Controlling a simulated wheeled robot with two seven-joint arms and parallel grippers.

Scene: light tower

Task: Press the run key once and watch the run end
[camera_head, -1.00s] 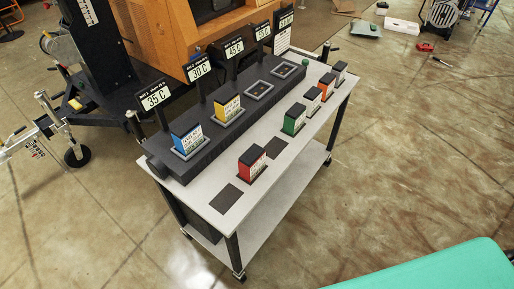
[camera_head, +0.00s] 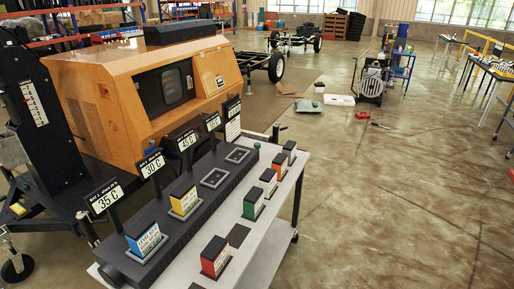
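A long black console (camera_head: 200,205) lies along the cart, with upright displays; three of them read 35 C (camera_head: 106,198), 30 C (camera_head: 152,164) and 45 C (camera_head: 187,141). The blue block (camera_head: 143,238) and the yellow block (camera_head: 184,202) sit in its two nearest slots. Two farther slots (camera_head: 215,178) (camera_head: 237,155) hold no block. A small green knob or button (camera_head: 257,145) is at the console's far end; whether it is the run key I cannot tell. A white printed sign (camera_head: 233,130) stands near it. Neither of my grippers is in view.
Red (camera_head: 215,257), green (camera_head: 253,203), orange (camera_head: 280,167) and grey blocks stand on the cart's white top (camera_head: 262,238). An orange machine cabinet (camera_head: 150,90) and black mast (camera_head: 42,115) stand behind. The floor to the right is mostly clear; a red item (camera_head: 362,115) lies farther back.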

